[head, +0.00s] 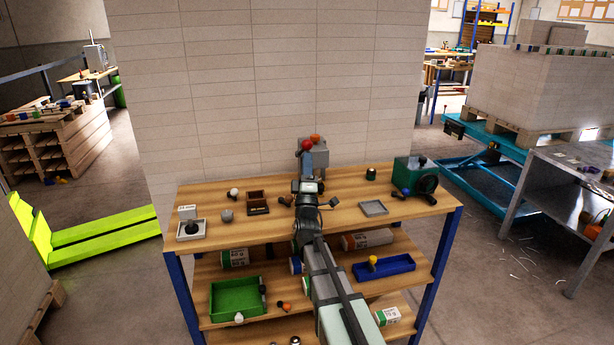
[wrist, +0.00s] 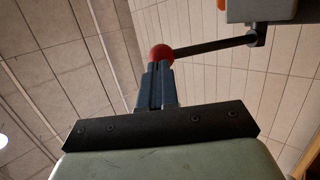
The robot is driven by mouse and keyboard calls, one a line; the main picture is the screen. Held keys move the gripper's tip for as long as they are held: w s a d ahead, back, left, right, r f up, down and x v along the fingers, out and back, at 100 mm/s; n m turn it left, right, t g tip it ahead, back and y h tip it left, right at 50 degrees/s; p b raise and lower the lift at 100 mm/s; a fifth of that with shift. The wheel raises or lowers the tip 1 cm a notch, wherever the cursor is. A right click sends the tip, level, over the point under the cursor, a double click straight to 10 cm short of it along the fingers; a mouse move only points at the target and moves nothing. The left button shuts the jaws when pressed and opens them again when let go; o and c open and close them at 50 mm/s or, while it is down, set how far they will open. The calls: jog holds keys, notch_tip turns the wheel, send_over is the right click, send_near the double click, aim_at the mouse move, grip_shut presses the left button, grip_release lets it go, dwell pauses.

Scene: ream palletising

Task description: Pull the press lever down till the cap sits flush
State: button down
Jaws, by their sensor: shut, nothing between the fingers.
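The press (head: 320,158) is a grey block standing at the back of the wooden bench, partly hidden behind my arm. Its lever (wrist: 212,45) is a dark bar ending in a red ball knob (wrist: 162,53), also seen in the head view (head: 306,146). In the wrist view the bar runs right to a pivot beside the grey press body (wrist: 262,10). My gripper (wrist: 158,72) is shut and empty, its fingertips right at the knob and overlapping it in view. I cannot tell whether they touch. The cap is not discernible.
The bench top (head: 345,203) also holds a dark wooden box (head: 257,203), a grey tray (head: 374,208), a green machine (head: 413,177) and small balls. A tall wall of pale stacked blocks (head: 260,80) rises close behind. A green bin (head: 237,298) sits on the shelf below.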

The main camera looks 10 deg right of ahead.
jog(key=shift+w+d+r, duration=0.1)
jog(key=shift+w+r, duration=0.25)
jog(key=shift+r, duration=0.05)
jog(key=shift+x, duration=0.85)
jog(key=shift+s+r, duration=0.1)
jog(key=shift+s, duration=0.1)
